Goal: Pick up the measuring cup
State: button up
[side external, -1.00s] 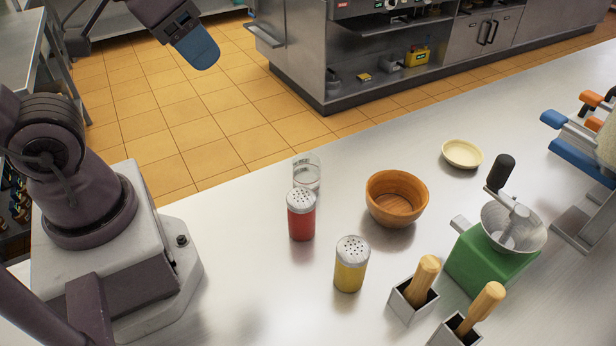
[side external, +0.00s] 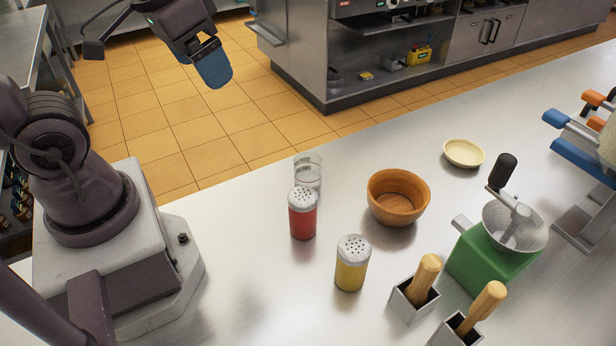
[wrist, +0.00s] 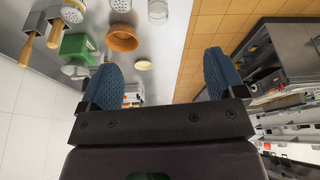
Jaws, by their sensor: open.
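A clear glass cup (side external: 308,172), which looks like the measuring cup, stands upright on the steel counter behind the red shaker, which hides its lower front. In the wrist view the clear cup (wrist: 158,10) is cut off by the top edge. My gripper (side external: 213,66) is high at the upper left of the side view, over the tiled floor, well apart from the cup. In the wrist view my gripper (wrist: 163,76) shows its two blue pads spread wide with nothing between them.
A red shaker (side external: 302,217) stands right in front of the cup. A yellow shaker (side external: 351,268), wooden bowl (side external: 398,199), cream dish (side external: 463,153), green grinder (side external: 490,262) and wooden-handled tools (side external: 424,276) stand to the right. Counter left of the cup is clear.

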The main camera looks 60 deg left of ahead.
notch_tip(320, 180, down, 6)
jog(key=a+n+g+h, duration=0.1)
jog(key=n+g+h, duration=0.1)
jog(key=n+g, duration=0.1)
jog(key=n+t+h, duration=0.6)
jog(key=n+t, duration=0.5)
jog(key=n, duration=1.5)
send_near(304, 181)
jog(key=s, duration=0.3)
jog(key=shift+d+f, duration=0.2)
jog(key=shift+d, duration=0.2)
jog(key=shift+w+a+f+n+t+y, duration=0.1)
jog(key=shift+w+a+n+t+y, duration=0.15)
jog(key=shift+a+y, duration=0.35)
jog(key=shift+w+a+f+n+t+y, duration=0.15)
jog(key=shift+w+a+n+y, duration=0.15)
jog(key=shift+a+y, duration=0.3)
jog(key=shift+w+a, duration=0.1)
jog(key=shift+w, duration=0.15)
jog(key=x, duration=0.7)
jog(key=shift+w, duration=0.1)
jog(key=shift+f+x, duration=0.15)
jog(key=shift+x, duration=1.2)
jog(key=shift+f+x, duration=0.15)
jog(key=shift+x, duration=1.25)
jog(key=c, duration=1)
